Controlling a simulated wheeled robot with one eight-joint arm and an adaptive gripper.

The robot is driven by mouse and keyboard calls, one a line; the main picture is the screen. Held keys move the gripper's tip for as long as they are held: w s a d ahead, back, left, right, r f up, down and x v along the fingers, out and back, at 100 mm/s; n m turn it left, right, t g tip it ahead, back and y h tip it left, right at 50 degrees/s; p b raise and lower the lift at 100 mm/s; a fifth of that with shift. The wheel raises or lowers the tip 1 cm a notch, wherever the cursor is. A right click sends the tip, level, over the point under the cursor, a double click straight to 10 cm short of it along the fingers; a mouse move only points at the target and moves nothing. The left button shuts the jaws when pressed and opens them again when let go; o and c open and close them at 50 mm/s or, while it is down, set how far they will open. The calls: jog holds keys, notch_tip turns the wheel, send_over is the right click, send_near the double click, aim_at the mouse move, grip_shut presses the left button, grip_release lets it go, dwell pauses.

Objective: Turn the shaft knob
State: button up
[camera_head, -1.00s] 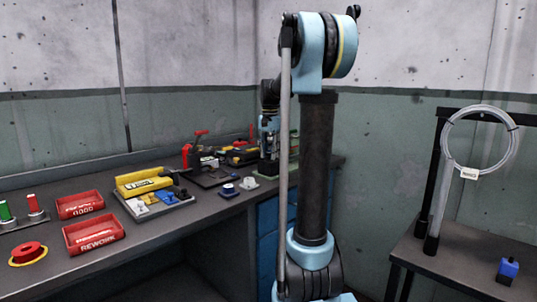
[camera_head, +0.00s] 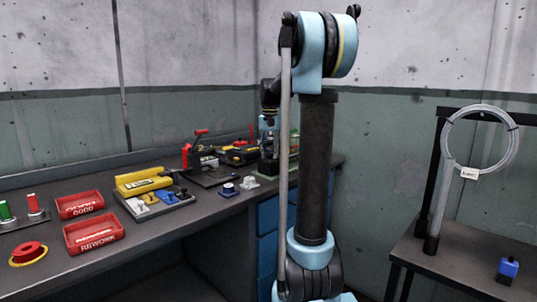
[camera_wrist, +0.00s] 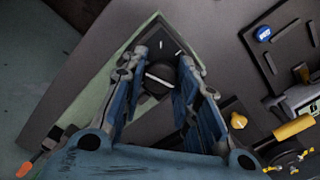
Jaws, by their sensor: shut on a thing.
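The shaft knob (camera_wrist: 160,76) is a round dark knob with a white line across its face, seen from above in the wrist view. It sits on a grey and green triangular-looking fixture (camera_wrist: 98,92). My gripper (camera_wrist: 163,72) reaches down over it with one blue finger on each side, shut on the knob. In the head view my gripper (camera_head: 268,140) points down at the far right end of the bench. The knob is hidden there behind my gripper and arm.
The bench (camera_head: 150,232) holds red trays marked GOOD (camera_head: 80,205) and REWORK (camera_head: 94,235), a yellow box (camera_head: 143,180) and a red-handled clamp (camera_head: 190,148). A small blue-topped part (camera_head: 229,188) lies near the fixture. A side table with a wire coil (camera_head: 480,142) stands at right.

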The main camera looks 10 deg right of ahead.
jog(key=n, duration=0.5)
dwell(0.6)
jog(key=o, duration=1.1)
jog(key=shift+c, duration=0.2)
jog(key=shift+r, duration=0.1)
notch_tip(320, 180, up, 12)
